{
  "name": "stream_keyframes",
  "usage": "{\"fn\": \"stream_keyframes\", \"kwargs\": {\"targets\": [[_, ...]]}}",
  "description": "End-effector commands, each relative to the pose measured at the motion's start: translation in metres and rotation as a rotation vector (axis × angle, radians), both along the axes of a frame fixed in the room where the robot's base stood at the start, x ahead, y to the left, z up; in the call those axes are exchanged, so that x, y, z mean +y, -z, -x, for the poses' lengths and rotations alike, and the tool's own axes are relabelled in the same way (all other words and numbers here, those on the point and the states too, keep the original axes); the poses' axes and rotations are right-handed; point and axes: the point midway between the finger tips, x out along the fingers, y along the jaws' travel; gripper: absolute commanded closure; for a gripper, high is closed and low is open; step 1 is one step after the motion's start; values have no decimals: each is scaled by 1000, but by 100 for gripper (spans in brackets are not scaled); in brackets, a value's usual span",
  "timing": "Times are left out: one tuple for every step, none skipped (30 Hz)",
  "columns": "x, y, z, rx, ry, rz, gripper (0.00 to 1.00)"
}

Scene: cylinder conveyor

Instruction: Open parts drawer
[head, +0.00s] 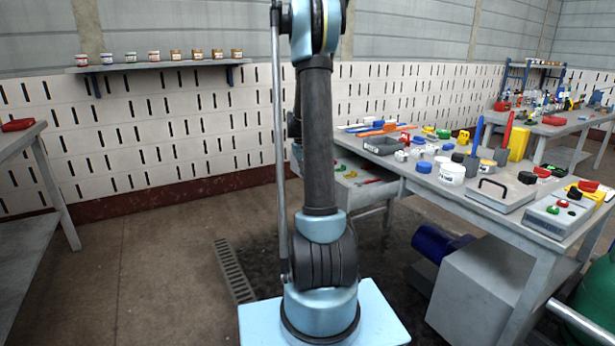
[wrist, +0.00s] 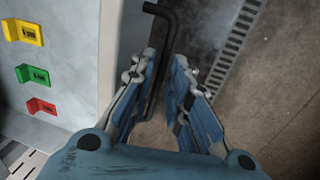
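The parts drawer (head: 345,195) stands pulled out from the left end of the workbench in the head view, partly hidden by my arm. In the wrist view the drawer's front wall (wrist: 110,45) runs down the left side, with yellow, green and red parts on the drawer floor beside it. The black bar handle (wrist: 163,50) stands out from that wall. My gripper (wrist: 165,62) is open, its two blue-padded fingers on either side of the handle. The handle lies nearer the left finger; whether it touches cannot be told. The head view does not show my gripper.
The workbench (head: 480,205) carries bins, a white tub and several loose parts. A grey box (head: 480,290) and a blue cylinder (head: 437,243) stand under it. A floor grate (head: 233,270) lies left of my arm. The floor there is clear.

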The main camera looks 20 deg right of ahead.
Motion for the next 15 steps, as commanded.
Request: {"fn": "stream_keyframes", "kwargs": {"targets": [[0,0,0,0,0,0,84],[0,0,0,0,0,0,84],[0,0,0,0,0,0,84],[0,0,0,0,0,0,84],[0,0,0,0,0,0,84],[0,-1,0,0,0,0,84],[0,-3,0,0,0,0,84],[1,-4,0,0,0,0,84],[1,-7,0,0,0,0,84],[2,-10,0,0,0,0,84],[3,-14,0,0,-1,0,84],[4,-20,1,0,-1,0,84],[5,-25,1,0,-1,0,84],[6,-30,2,0,-1,0,84],[7,-37,2,0,-1,0,84]]}}
